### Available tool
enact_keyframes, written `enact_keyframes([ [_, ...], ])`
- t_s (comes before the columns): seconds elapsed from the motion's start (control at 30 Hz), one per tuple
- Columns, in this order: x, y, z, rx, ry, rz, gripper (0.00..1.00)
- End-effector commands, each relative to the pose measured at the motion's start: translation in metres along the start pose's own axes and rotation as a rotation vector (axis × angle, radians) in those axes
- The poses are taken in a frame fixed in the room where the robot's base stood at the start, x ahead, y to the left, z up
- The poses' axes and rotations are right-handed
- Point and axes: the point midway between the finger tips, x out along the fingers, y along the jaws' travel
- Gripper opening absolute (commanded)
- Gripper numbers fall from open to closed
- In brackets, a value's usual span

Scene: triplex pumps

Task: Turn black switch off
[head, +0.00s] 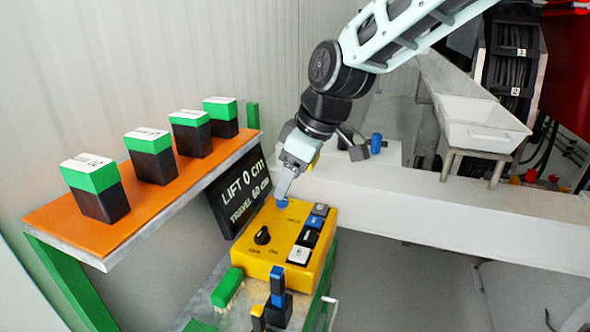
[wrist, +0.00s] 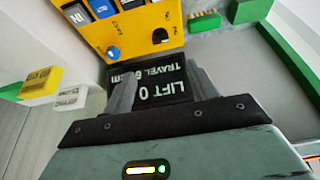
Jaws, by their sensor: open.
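A yellow control box (head: 277,262) sits on the bench below my gripper. A black rotary switch (head: 262,235) stands on its left part; its labels are too small to read surely. The switch also shows at the top of the wrist view (wrist: 160,36). A black button (head: 307,238) sits in the row on the box's right side. My gripper (head: 282,195) is above the far part of the box, close to a blue knob (head: 283,204). In the wrist view its fingers (wrist: 162,88) are apart with nothing held between them; the black switch lies beyond them.
A black display (head: 240,197) reading LIFT 0 cm stands behind the box. An orange shelf (head: 160,205) with several green-and-black blocks is at left. Blue and yellow-topped switches (head: 277,290) stand at the front. A white beam (head: 430,205) runs at right.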

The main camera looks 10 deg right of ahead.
Motion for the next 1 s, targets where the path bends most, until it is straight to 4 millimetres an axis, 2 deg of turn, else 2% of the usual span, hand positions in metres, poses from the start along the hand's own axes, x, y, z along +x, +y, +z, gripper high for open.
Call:
enact_keyframes([
  [0.1,-0.014,0.001,-0.001,-0.001,0.003,0.002,0.58],
  [0.2,-0.019,0.000,0.000,-0.001,0.001,0.000,0.58],
  [0.6,-0.021,-0.004,0.001,0.000,-0.003,-0.003,0.58],
  [0.67,-0.019,-0.018,0.006,0.011,-0.021,-0.011,0.58],
  [0.77,-0.013,-0.058,0.027,0.051,-0.077,-0.029,0.58],
  [0.9,-0.008,-0.126,0.079,0.142,-0.192,-0.036,0.58],
  [1.0,-0.008,-0.161,0.119,0.205,-0.265,-0.021,0.58],
])
